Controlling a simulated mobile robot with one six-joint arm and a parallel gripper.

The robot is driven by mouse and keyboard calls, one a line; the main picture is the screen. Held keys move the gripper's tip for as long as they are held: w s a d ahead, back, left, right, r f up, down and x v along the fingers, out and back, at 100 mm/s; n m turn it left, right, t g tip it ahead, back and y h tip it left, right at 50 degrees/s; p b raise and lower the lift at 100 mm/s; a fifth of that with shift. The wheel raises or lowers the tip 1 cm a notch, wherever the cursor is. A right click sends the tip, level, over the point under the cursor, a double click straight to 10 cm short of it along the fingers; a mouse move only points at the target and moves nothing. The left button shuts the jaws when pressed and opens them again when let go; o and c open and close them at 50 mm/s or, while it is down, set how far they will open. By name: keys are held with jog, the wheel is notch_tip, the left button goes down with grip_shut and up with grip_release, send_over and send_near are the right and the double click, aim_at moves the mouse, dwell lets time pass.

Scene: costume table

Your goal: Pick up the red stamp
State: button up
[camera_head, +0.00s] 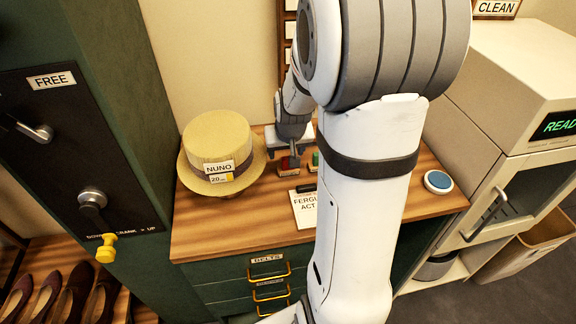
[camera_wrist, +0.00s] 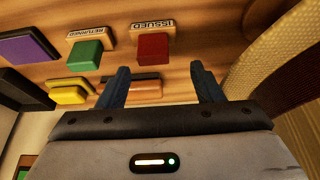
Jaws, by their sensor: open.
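The red stamp (camera_wrist: 153,47) stands on the table in the wrist view, with a wooden block labelled "ISSUED" beside it. In the head view the red stamp (camera_head: 289,164) sits right of the straw hat, just below my gripper (camera_head: 291,146). In the wrist view my gripper (camera_wrist: 165,85) is open, its two dark fingers apart, and nothing is between the tips except a view of the table and the red stamp just beyond them. A green stamp (camera_wrist: 86,54) labelled "RETURNED" stands to the left of the red one.
A yellow item (camera_wrist: 70,92) and a purple pad (camera_wrist: 28,46) lie left in the wrist view. A straw hat (camera_head: 219,145) tagged "NUNO" stands close on the left. A paper card (camera_head: 304,208) lies in front. A blue round pad (camera_head: 438,181) lies at right.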

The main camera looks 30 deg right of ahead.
jog(key=f, duration=0.2)
jog(key=d+f, duration=0.1)
jog(key=shift+w+f, duration=0.25)
jog(key=shift+f, duration=0.1)
jog(key=shift+w+f, duration=0.25)
jog(key=shift+f, duration=0.3)
jog(key=c, duration=1.1)
